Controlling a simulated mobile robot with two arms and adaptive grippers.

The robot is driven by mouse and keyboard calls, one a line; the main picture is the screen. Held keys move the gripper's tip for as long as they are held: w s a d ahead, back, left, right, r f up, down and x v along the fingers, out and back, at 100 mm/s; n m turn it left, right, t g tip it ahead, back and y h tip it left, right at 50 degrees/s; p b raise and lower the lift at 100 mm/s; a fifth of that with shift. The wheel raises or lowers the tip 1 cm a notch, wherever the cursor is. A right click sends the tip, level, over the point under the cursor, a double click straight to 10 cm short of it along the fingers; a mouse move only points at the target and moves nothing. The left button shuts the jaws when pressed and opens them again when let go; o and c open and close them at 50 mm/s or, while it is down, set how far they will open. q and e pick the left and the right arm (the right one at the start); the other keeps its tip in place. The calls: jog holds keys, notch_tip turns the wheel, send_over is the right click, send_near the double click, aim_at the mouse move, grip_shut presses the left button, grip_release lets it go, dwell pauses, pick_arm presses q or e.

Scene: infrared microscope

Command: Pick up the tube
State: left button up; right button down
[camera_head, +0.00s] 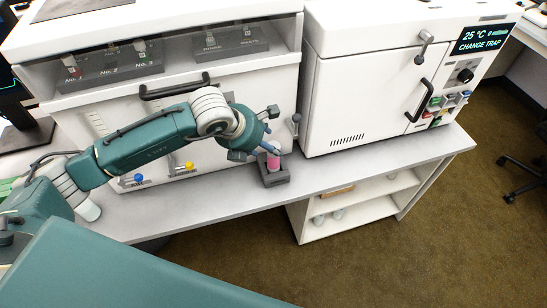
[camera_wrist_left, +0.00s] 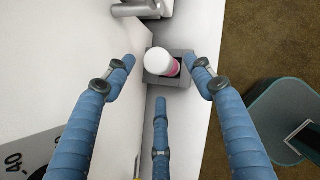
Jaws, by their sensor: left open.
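The tube (camera_wrist_left: 160,63) has a white cap and a pink body, and it stands in a small dark grey holder (camera_wrist_left: 183,82) on the bench. In the head view the pink tube (camera_head: 273,162) shows in its holder (camera_head: 275,179) at the front of the bench, partly hidden by my gripper. My left gripper (camera_head: 262,150) is over the tube from above. In the left wrist view its blue fingers (camera_wrist_left: 160,70) are spread open, with the tube ahead between them and no finger seen touching it. My right gripper is not in view.
A white cabinet (camera_head: 190,108) with a black handle stands behind my left arm. A white oven-like machine (camera_head: 365,95) with a display stands to the right. Blue and yellow knobs (camera_head: 189,166) stick out near the bench. The grey bench (camera_head: 340,172) is clear right of the holder.

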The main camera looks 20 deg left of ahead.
aim_at(273, 160)
pick_arm(q)
jog(key=p+x, duration=0.2)
jog(key=x, duration=0.2)
jog(key=shift+w+f, duration=0.15)
jog(key=shift+w, duration=0.05)
jog(key=shift+w+f, duration=0.1)
jog(key=shift+f, duration=0.1)
jog(key=shift+r, duration=0.1)
grip_shut()
